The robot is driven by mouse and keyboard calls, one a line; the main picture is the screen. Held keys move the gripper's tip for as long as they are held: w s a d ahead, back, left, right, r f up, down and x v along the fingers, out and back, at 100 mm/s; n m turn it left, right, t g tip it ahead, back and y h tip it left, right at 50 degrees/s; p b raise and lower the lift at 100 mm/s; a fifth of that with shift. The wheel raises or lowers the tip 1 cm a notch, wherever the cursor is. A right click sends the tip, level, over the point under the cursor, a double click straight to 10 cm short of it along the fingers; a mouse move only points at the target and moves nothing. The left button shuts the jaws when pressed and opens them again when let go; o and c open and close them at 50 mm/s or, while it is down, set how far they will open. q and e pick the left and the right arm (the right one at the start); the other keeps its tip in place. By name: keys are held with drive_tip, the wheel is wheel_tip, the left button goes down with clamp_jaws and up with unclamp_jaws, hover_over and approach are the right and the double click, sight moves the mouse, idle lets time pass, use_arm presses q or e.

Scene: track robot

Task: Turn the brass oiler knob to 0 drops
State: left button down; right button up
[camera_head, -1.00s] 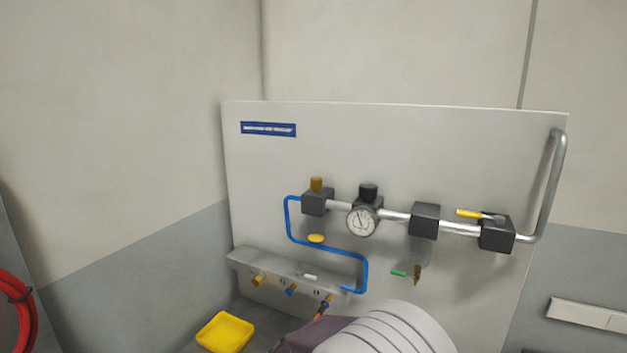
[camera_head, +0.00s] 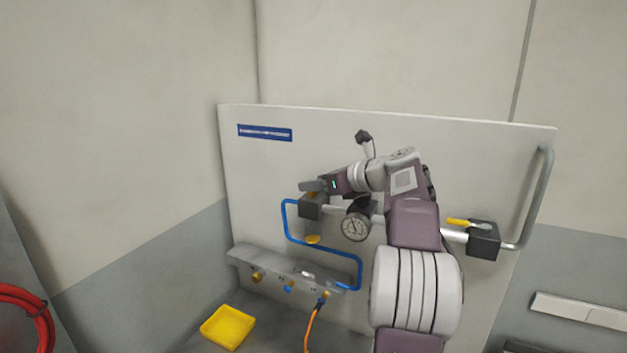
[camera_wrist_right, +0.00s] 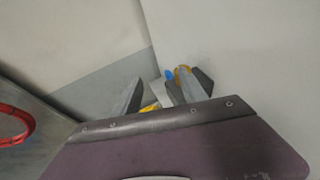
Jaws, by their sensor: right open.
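The brass oiler knob (camera_head: 312,194) sits on top of a dark block (camera_head: 309,208) at the left end of the pipe line on the panel. In the head view my right gripper (camera_head: 311,185) is at the knob and hides most of it. In the right wrist view the gripper (camera_wrist_right: 160,80) has its fingers apart. A brass-coloured piece (camera_wrist_right: 183,70), seemingly the knob, shows at the right finger, not clearly between the fingers. Whether they touch cannot be told. The drop marks are not readable. My left gripper is not in view.
A round gauge (camera_head: 355,227) sits right of the oiler, close below my right arm. A blue tube (camera_head: 287,226) loops down from the oiler block. A yellow lever (camera_head: 459,222) and a bent grey pipe (camera_head: 543,190) are at the right. A yellow tray (camera_head: 228,327) lies low left.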

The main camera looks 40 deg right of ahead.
drive_tip(key=s+d+m+h, duration=0.1)
drive_tip(key=s+d, duration=0.1)
drive_tip(key=d, duration=0.2)
drive_tip(key=p+x, duration=0.2)
drive_tip(key=x, duration=0.6)
drive_tip(key=shift+w+a+p, duration=0.1)
drive_tip(key=shift+a+p, duration=0.05)
drive_tip(key=shift+p, duration=0.15)
drive_tip(key=shift+w+f, duration=0.2)
drive_tip(key=shift+w, duration=0.2)
drive_tip(key=shift+s, duration=0.1)
clamp_jaws()
drive_tip(key=p, duration=0.1)
drive_tip(key=n+y+p, duration=0.1)
drive_tip(key=p, duration=0.1)
drive_tip(key=shift+r, duration=0.25)
drive_tip(key=shift+f+n+y, duration=0.15)
drive_tip(key=shift+n+y, duration=0.15)
drive_tip(key=shift+y, duration=0.1)
drive_tip(key=shift+a+f, duration=0.1)
